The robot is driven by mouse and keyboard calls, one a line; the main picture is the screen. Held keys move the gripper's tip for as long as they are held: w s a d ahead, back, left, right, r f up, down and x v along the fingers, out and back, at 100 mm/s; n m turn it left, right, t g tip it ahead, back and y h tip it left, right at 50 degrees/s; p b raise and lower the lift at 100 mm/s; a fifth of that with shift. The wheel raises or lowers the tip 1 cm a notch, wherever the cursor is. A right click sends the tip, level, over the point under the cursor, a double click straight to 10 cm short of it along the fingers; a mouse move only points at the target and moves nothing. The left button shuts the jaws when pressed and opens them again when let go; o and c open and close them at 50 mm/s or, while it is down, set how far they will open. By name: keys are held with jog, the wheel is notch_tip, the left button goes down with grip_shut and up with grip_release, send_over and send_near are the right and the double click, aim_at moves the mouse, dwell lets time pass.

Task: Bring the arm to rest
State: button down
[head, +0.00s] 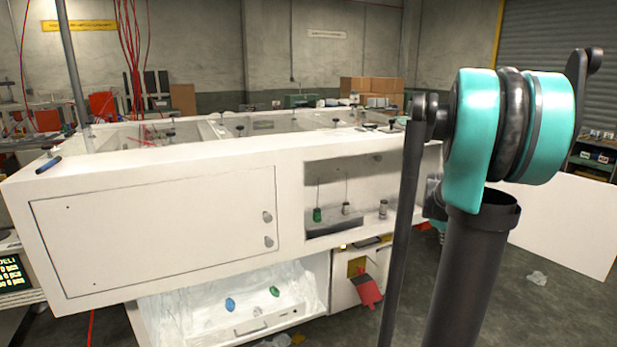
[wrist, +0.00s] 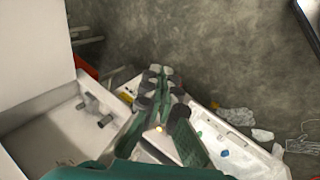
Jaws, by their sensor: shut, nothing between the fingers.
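My gripper (wrist: 160,73) shows in the wrist view with its green and dark fingers brought together and nothing between them. It points down over the front side of the white workstation and the grey floor, apart from the surfaces as far as I can tell. In the head view my teal and black arm stands at the right, in front of the workstation's right end, and mostly hides the gripper. The white workstation (head: 155,235) fills the left and middle, with a closed door panel on its front.
An open recess (head: 345,190) holds a small green bottle (head: 317,214) and vials. Below, a plastic-lined bin (head: 215,318) holds blue and green pieces. A red item (head: 367,291) hangs near the lower cabinet.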

jog(key=s+a+f+m+y, duration=0.2)
jog(key=s+a+f, duration=0.3)
jog(key=s+a, duration=0.6)
jog(key=s+a+f+m+y, duration=0.2)
jog(key=s+a+f+m, duration=0.2)
jog(key=s+a, duration=0.6)
jog(key=a+f, duration=0.2)
jog(key=a, duration=0.3)
jog(key=shift+s+a+f+m, duration=0.15)
jog(key=shift+s+a+m, duration=0.25)
